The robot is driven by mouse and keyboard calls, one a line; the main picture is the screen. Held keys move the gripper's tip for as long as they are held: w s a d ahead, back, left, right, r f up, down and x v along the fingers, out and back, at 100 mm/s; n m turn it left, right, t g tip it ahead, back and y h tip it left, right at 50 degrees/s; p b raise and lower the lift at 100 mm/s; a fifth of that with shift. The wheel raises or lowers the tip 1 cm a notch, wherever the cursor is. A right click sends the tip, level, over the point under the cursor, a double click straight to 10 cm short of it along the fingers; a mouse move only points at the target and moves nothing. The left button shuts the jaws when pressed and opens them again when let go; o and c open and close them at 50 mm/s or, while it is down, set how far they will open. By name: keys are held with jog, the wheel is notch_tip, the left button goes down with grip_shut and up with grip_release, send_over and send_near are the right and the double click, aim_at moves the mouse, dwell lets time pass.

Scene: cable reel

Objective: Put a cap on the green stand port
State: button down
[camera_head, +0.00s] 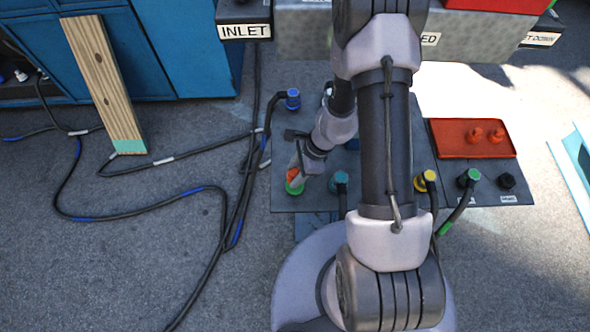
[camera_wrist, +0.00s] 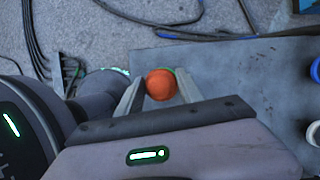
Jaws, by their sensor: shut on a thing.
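My gripper (camera_head: 298,176) reaches down at the left part of the grey panel (camera_head: 285,203). In the wrist view my gripper (camera_wrist: 160,88) has its two fingers shut on an orange-red cap (camera_wrist: 161,83), one finger on each side. The cap also shows in the head view (camera_head: 292,174). The green stand port (camera_head: 294,189) is directly under the cap, and a sliver of its green rim (camera_wrist: 172,70) shows past the cap in the wrist view. Cap and port look lined up. I cannot tell whether the cap is seated or just above.
A red tray (camera_head: 447,149) with two orange caps (camera_head: 474,135) lies on the right. Blue (camera_head: 292,98), teal (camera_head: 340,180), yellow (camera_head: 430,176) and green (camera_head: 471,175) cable plugs stand on the panel. Black cables (camera_head: 225,220) cross the floor at left, near a leaning wooden plank (camera_head: 103,85).

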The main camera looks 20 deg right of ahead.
jog(key=shift+f+b, duration=1.15)
jog(key=shift+f, duration=0.45)
jog(key=shift+f+b, duration=0.3)
jog(key=shift+b, duration=0.35)
jog(key=c, duration=0.7)
grip_release()
jog(key=p+v, duration=0.9)
jog(key=v, duration=0.8)
jog(key=shift+r+p, duration=0.3)
jog(key=shift+p, duration=0.05)
